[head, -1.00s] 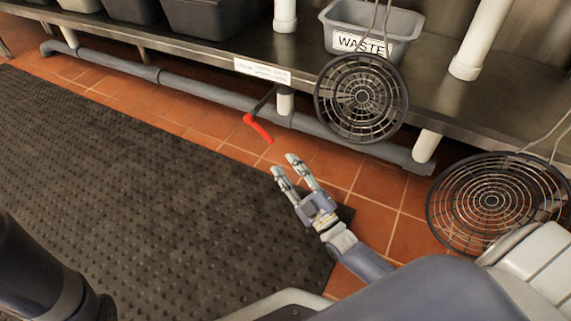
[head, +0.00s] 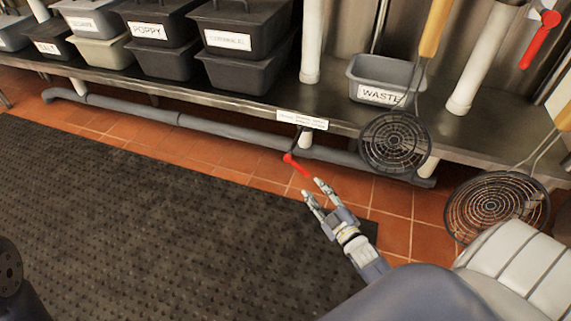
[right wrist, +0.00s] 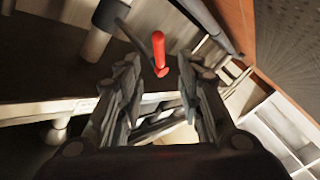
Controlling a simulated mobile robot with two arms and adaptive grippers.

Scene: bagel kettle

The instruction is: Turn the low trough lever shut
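The low trough lever has a red handle (head: 296,164) on a dark stem. It hangs from the grey pipe under the steel shelf, just below a small white label (head: 302,119). The handle slants down to the right. My right gripper (head: 313,189) is open and empty, with its fingertips just below and right of the handle's lower end. In the right wrist view the red handle (right wrist: 160,54) shows ahead, between the two open fingers (right wrist: 157,72). I cannot tell whether they touch it. My left gripper is out of view.
The grey pipe (head: 225,129) runs along the shelf's underside. Two round strainers (head: 395,142) hang at the right, near the right arm. A WASTE bin (head: 384,80) and several dark tubs stand on the shelf. Another red lever (head: 540,40) is at upper right. A black mat (head: 150,220) covers the floor.

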